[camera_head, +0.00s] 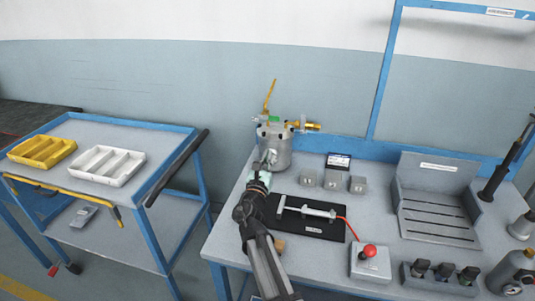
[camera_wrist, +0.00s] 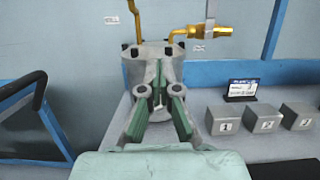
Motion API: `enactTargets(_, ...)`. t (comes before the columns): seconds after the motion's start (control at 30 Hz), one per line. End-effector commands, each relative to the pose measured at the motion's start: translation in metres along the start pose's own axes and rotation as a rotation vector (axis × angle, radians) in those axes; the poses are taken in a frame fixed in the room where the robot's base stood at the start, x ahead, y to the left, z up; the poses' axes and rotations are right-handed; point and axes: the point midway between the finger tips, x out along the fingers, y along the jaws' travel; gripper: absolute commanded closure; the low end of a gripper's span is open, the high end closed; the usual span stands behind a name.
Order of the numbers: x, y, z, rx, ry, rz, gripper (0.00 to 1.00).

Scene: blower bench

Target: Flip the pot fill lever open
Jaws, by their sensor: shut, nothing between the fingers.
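The grey metal pot (camera_head: 283,148) stands at the back left of the bench, with dark clamps around its lid. A long yellow lever (camera_head: 269,95) rises from the lid, tilted slightly right at its top. It also shows in the wrist view (camera_wrist: 135,20). A small green part (camera_head: 274,119) and a brass fitting (camera_head: 305,125) sit on top. I cannot tell which part is the fill lever. My gripper (camera_head: 268,158) is in front of the pot, below its lid; its green-padded fingers (camera_wrist: 159,68) are closed and empty, and hide much of the pot in the wrist view.
Several grey numbered blocks (camera_head: 333,181) and a small display (camera_head: 339,160) stand right of the pot. A black mat (camera_head: 310,223) with a metal tool lies nearer, beside a red-knobbed box (camera_head: 370,262). A blue frame post (camera_head: 382,80) rises behind. A cart (camera_head: 150,185) with trays stands left.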

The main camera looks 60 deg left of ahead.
Motion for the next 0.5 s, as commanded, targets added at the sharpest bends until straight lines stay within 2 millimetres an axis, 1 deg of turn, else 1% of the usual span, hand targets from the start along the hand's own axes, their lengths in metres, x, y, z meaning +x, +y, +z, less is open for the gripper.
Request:
enactTargets(0.03,0.010,0.001,0.001,0.000,0.000,-0.001,1.00)
enactTargets(0.17,0.031,0.002,0.001,0.000,0.000,0.000,1.00)
enactTargets(0.47,0.090,0.002,0.001,0.000,0.001,0.000,1.00)
enactTargets(0.5,0.089,0.001,0.011,0.002,-0.001,0.001,1.00)
